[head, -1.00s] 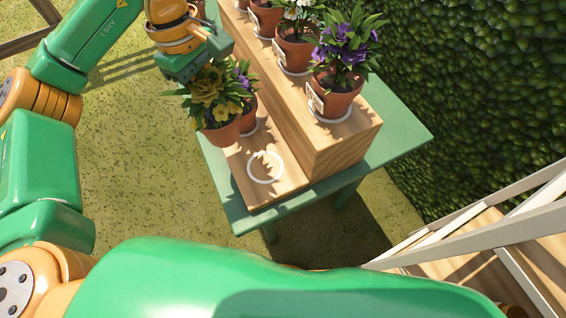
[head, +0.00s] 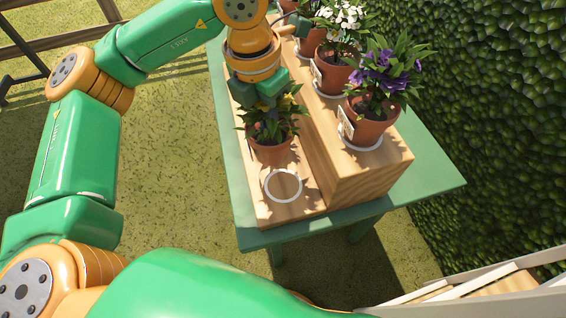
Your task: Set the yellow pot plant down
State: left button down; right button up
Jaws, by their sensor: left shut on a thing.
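The yellow-flowered plant in its terracotta pot (head: 271,152) is in the head view, over the lower wooden step (head: 308,204) of the stand. My left gripper (head: 268,104) is shut on the plant from above and hides most of its yellow flowers. The pot looks upright and is just behind an empty white ring (head: 283,186) on the lower step. Whether the pot's bottom touches the wood cannot be told. My right gripper is not in view.
A purple-flowered pot (head: 371,125) stands in a white ring on the higher step (head: 365,168), close on the right. A white-flowered pot (head: 335,72) is behind it. The green table (head: 425,183) carries the stand. A hedge (head: 490,110) borders the right.

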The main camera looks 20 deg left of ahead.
aim_at(281, 149)
pick_arm(q)
jog(key=d+f, duration=0.1)
jog(key=s+d+f, duration=0.2)
jog(key=f, duration=0.1)
jog(key=shift+f, duration=0.1)
notch_tip(281, 149, down, 4)
jog(key=shift+s+d+r+p, duration=0.1)
jog(key=shift+d+r+p, duration=0.05)
jog(key=shift+p, duration=0.6)
jog(key=shift+f+b, duration=0.25)
jog(key=shift+b, duration=0.1)
jog(key=c, duration=1)
grip_release()
jog(key=shift+r, duration=0.1)
jog(key=r, duration=0.4)
jog(key=s+r, duration=0.1)
jog(key=r, duration=0.7)
jog(key=shift+s+a+r, duration=0.1)
jog(key=shift+s+a, duration=0.1)
jog(key=shift+a, duration=0.05)
